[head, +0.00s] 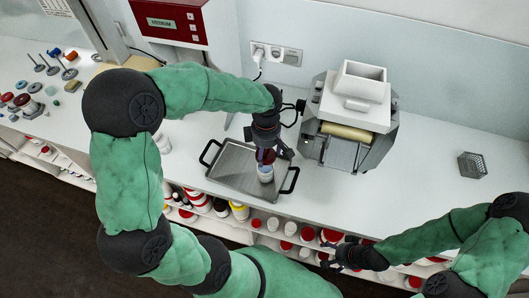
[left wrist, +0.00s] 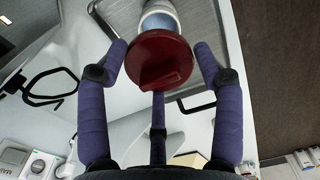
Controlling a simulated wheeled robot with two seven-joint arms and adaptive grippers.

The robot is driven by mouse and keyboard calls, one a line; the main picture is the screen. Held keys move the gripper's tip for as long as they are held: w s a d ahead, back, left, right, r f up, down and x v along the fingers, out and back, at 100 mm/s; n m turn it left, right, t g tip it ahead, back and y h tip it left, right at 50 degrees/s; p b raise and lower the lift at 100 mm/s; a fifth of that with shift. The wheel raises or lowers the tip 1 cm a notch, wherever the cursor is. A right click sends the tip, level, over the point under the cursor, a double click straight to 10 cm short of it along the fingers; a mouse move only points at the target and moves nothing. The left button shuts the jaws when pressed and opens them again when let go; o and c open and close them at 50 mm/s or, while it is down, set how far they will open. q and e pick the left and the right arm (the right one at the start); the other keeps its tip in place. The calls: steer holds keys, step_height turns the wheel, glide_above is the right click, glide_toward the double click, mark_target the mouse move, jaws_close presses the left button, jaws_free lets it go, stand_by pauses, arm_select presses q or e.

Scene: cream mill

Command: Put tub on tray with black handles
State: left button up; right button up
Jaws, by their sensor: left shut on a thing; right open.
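The grey tray with black handles (head: 222,172) lies on the white counter, its handles at its left and right ends. The tub (head: 265,174) has a pale body with a blue band and a red lid, and is over the right part of the tray; I cannot tell whether it touches the tray floor. My left gripper (head: 267,155) is above the tub and shut on it. The left wrist view shows the tub's red lid (left wrist: 158,62) between the purple fingers. My right gripper (head: 335,257) is open and empty in front of the counter, low in the picture.
A white and grey machine with a roller (head: 350,118) stands right of the tray. A red and white device (head: 172,20) is behind. Small weights and knobs (head: 30,100) are at left. Shelves of jars run below the counter's front edge.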

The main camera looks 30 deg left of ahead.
arm_select(q)
steer(key=shift+f+b, duration=1.2)
steer(key=shift+f, duration=0.85)
steer(key=shift+f+b, duration=0.9)
steer(key=shift+f, duration=0.1)
steer(key=shift+b, duration=0.35)
steer(key=shift+f+b, duration=0.5)
steer(key=shift+b, duration=0.2)
stand_by(0.3)
steer(key=o, duration=0.9)
steer(key=shift+c, duration=0.2)
steer(key=shift+o, duration=0.5)
